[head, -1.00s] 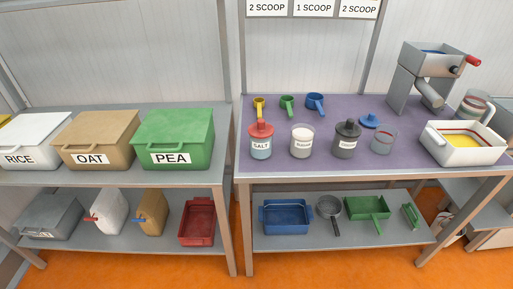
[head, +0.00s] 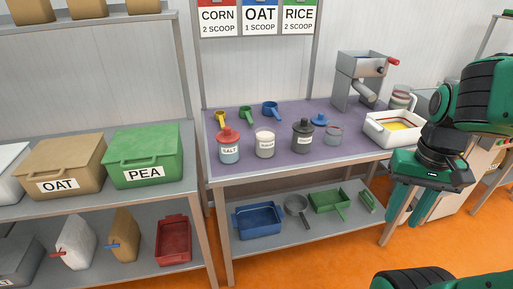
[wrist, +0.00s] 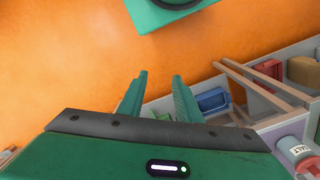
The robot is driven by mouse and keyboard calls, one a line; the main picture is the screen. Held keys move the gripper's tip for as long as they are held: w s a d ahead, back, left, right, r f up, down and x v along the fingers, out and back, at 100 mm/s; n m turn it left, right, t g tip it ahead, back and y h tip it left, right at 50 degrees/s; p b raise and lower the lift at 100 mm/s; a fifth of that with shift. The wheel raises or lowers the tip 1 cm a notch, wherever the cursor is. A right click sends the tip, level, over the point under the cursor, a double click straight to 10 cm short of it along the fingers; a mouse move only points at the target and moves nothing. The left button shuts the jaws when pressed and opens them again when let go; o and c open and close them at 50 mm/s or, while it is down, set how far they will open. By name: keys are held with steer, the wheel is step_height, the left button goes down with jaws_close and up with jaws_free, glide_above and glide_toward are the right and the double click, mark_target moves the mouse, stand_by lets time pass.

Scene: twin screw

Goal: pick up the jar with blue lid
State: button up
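My gripper (head: 407,216) hangs at the right in the head view, in front of the table and apart from the jars. In the wrist view its two fingers (wrist: 158,78) are spread with nothing between them. The wrist view shows mostly floor, with the salt jar at its right edge.
The red-lidded salt jar (head: 228,147), white-filled jar (head: 265,145) and dark jar (head: 302,136) stand left of the glass jar. A white tray (head: 374,137) sits at its right, with a grey mill (head: 361,75) behind. Several coloured scoops lie behind the jars. Orange floor (head: 310,262) is open in front.

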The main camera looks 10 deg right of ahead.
steer(key=o, duration=0.3)
steer(key=shift+a, duration=0.1)
steer(key=o, duration=0.5)
steer(key=shift+s+r, duration=0.15)
steer(key=shift+s, duration=0.15)
steer(key=o, duration=0.4)
steer(key=w, duration=0.1)
steer(key=w+a+n, duration=0.1)
steer(key=w, duration=0.1)
steer(key=w+a+f+n+t, duration=0.1)
steer(key=shift+w+a, duration=0.15)
steer(key=shift+w, duration=0.25)
steer(key=shift+o, duration=0.2)
steer(key=n+t+y, duration=0.5)
steer(key=n+t, duration=0.4)
steer(key=t, duration=0.3)
glide_toward(260, 134)
steer(key=shift+x, duration=3.2)
